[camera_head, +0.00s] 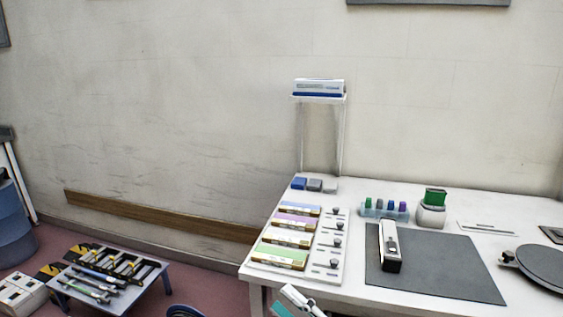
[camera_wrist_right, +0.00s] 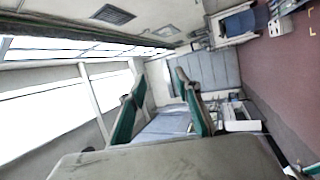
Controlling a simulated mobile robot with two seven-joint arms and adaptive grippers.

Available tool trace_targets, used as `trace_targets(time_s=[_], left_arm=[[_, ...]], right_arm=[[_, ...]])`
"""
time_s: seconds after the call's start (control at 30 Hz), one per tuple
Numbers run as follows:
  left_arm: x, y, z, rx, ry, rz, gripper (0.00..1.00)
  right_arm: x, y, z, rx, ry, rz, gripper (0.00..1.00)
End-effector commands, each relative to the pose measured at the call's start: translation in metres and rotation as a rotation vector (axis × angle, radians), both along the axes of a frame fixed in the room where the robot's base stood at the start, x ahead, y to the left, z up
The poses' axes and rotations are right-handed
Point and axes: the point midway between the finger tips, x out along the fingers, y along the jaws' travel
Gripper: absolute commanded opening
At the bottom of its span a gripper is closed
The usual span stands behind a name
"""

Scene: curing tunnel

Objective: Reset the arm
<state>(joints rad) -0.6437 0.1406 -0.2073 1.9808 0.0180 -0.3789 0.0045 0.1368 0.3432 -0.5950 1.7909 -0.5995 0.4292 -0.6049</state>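My right gripper (camera_head: 300,300) shows only in part at the bottom edge of the head view, as a white and teal shape in front of the white table. In the right wrist view its two green, dark-padded fingers (camera_wrist_right: 161,82) stand apart with nothing between them, so it is open and empty. It is clear of the objects on the table. My left gripper is not in view.
The white table (camera_head: 350,290) carries a grey mat (camera_head: 450,270) with a black-and-white boxed device (camera_head: 389,247), several coloured boxes (camera_head: 290,237), a tube rack (camera_head: 384,212) and a dark round plate (camera_head: 545,265). A low tool table (camera_head: 150,275) stands left; floor lies between.

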Motion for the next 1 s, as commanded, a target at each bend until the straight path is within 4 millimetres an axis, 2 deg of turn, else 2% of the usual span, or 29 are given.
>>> trace_targets(time_s=[0.03,0.17,0.27,0.4,0.5,0.6,0.7,0.8,1.0], left_arm=[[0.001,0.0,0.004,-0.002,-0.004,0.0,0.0],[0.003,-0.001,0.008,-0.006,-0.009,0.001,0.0],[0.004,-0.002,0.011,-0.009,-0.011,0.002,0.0],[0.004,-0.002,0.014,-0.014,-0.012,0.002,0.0],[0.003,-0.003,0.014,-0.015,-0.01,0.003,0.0],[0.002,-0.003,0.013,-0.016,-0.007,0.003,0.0],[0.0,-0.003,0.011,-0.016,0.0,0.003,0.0],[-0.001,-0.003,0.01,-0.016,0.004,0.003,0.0],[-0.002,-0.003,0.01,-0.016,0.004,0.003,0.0]], right_arm=[[-0.001,-0.014,-0.02,0.056,0.124,-0.052,0.33],[-0.009,-0.053,-0.078,0.193,0.44,-0.189,0.33],[-0.028,-0.086,-0.13,0.299,0.681,-0.3,0.33],[-0.075,-0.13,-0.201,0.438,0.993,-0.457,0.33],[-0.114,-0.154,-0.243,0.518,1.172,-0.557,0.33],[-0.148,-0.171,-0.271,0.578,1.301,-0.634,0.33],[-0.172,-0.181,-0.288,0.615,1.383,-0.687,0.33],[-0.184,-0.186,-0.296,0.634,1.423,-0.712,0.33],[-0.187,-0.187,-0.298,0.638,1.432,-0.718,0.33]])
